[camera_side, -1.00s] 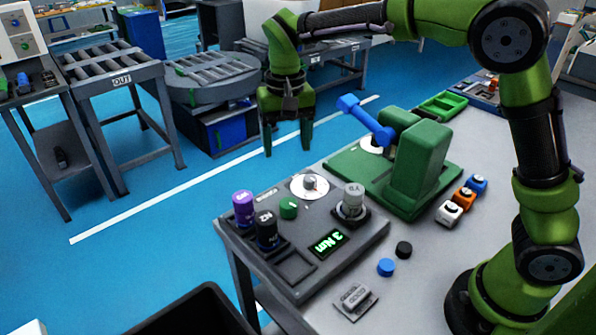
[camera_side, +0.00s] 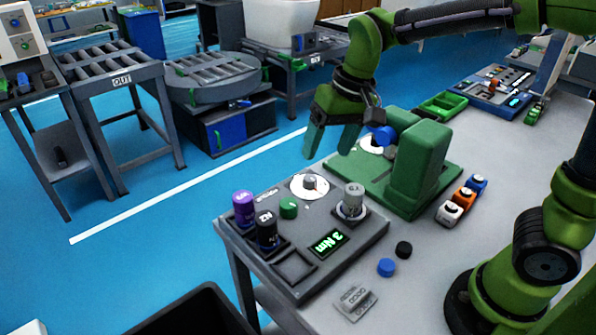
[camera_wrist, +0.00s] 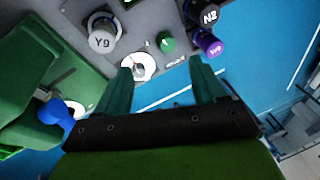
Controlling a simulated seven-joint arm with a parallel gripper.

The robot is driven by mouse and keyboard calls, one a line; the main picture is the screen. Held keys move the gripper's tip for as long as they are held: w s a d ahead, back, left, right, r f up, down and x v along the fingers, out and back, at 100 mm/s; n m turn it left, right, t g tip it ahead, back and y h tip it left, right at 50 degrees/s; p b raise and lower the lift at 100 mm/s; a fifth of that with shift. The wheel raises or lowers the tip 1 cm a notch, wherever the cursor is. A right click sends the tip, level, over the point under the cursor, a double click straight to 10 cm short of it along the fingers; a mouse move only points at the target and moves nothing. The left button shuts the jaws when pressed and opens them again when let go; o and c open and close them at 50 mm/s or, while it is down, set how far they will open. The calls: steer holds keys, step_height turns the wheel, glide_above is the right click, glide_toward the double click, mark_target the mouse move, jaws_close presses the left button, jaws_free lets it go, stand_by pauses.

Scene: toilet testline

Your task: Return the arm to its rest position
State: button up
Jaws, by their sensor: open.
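My gripper (camera_side: 329,142) is open with nothing between its fingers. In the side view it hangs in the air above the far edge of the bench, just left of the green press-like fixture (camera_side: 420,168) with the blue lever (camera_side: 383,135). In the wrist view my gripper (camera_wrist: 167,76) shows two green fingers spread apart, with the white round dial (camera_wrist: 138,67) partly behind the left finger. My arm reaches from the base at the right edge of the side view.
The grey test panel (camera_side: 345,262) holds a purple cylinder (camera_side: 243,207), a black one (camera_side: 267,231), a grey one (camera_side: 353,196) and a "3 Nm" display (camera_side: 329,244). Blue (camera_side: 386,267) and black caps lie nearby.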

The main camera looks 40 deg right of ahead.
steer(key=s+d+r+t, duration=0.1)
steer(key=s+d+t, duration=0.3)
steer(key=s, duration=0.8)
steer(key=w+f+m+g+h, duration=0.1)
steer(key=w+f+g, duration=0.3)
steer(key=w, duration=0.9)
steer(key=w+f+g, duration=0.2)
steer(key=w+g, duration=0.3)
steer(key=w, duration=0.7)
steer(key=g+y, duration=0.1)
steer(key=g, duration=0.1)
glide_toward(288, 202)
steer(key=shift+m, duration=0.4)
steer(key=x, duration=0.9)
steer(key=shift+s+f, duration=0.1)
steer(key=shift+c, duration=0.5)
steer(key=shift+t, duration=0.3)
steer(key=c, duration=1)
